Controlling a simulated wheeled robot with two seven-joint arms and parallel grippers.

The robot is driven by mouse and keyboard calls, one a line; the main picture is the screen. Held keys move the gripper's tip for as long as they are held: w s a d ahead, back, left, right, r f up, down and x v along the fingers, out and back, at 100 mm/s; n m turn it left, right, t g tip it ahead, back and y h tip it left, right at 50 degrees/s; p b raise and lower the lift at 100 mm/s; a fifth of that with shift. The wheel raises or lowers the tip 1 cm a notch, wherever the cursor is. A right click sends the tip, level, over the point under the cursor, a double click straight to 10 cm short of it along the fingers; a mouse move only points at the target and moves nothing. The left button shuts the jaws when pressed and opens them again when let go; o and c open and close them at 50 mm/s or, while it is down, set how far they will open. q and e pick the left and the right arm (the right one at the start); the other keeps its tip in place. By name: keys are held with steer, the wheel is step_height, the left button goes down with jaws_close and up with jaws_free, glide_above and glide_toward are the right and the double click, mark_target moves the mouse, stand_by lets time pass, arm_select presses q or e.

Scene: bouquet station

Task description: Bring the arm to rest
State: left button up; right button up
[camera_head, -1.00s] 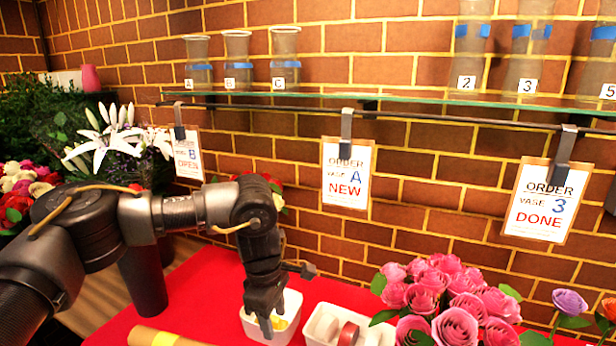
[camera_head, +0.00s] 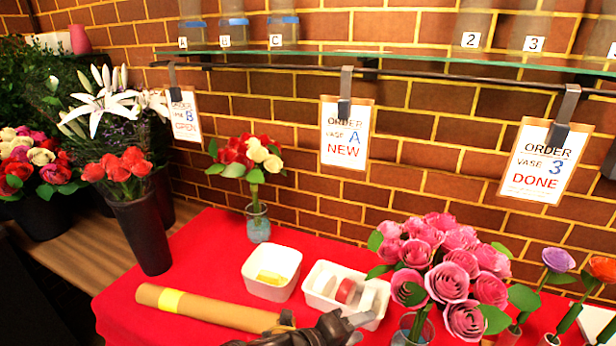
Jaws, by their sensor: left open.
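My left gripper (camera_head: 352,328) shows low at the bottom edge of the head view, dark, with its fingertips pointing right. It is open, and nothing shows between its fingers. It appears in front of the white tray with rolls (camera_head: 318,300) and close to the right end of the brown paper roll (camera_head: 215,308). I cannot tell whether it touches either. Most of the left arm is below the picture. My right gripper is not in view.
A red cloth (camera_head: 205,262) covers the table. A white bin (camera_head: 268,292) holds something yellow. A vase of red and cream roses (camera_head: 258,226) stands at the back. Pink roses (camera_head: 447,275) stand at right. A dark bucket (camera_head: 142,238) holds red flowers at left.

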arm_select(q)
steer(key=s+a+f+n+y, duration=0.35)
steer(key=a+f+n, duration=0.25)
steer(key=a+n, duration=0.35)
steer(key=s+a+f+n+y, duration=0.2)
steer(key=a+f+n+y, duration=0.35)
steer(key=a+n, duration=0.45)
steer(key=s+a+f+n+g+y, duration=0.1)
steer(key=s+a+f+n+g, duration=0.1)
steer(key=s+a+f+n, duration=0.4)
steer(key=s+a+f+n+g+y, duration=0.1)
steer(key=s+a+n+g+y, duration=0.15)
steer(key=s+a, duration=0.7)
step_height(320, 180, down, 27)
steer(key=s, duration=0.2)
steer(key=s+a+f+g, duration=0.2)
steer(key=s+f, duration=1.2)
steer(key=s, duration=0.1)
steer(key=shift+s+f, duration=0.15)
steer(key=shift+s, duration=0.2)
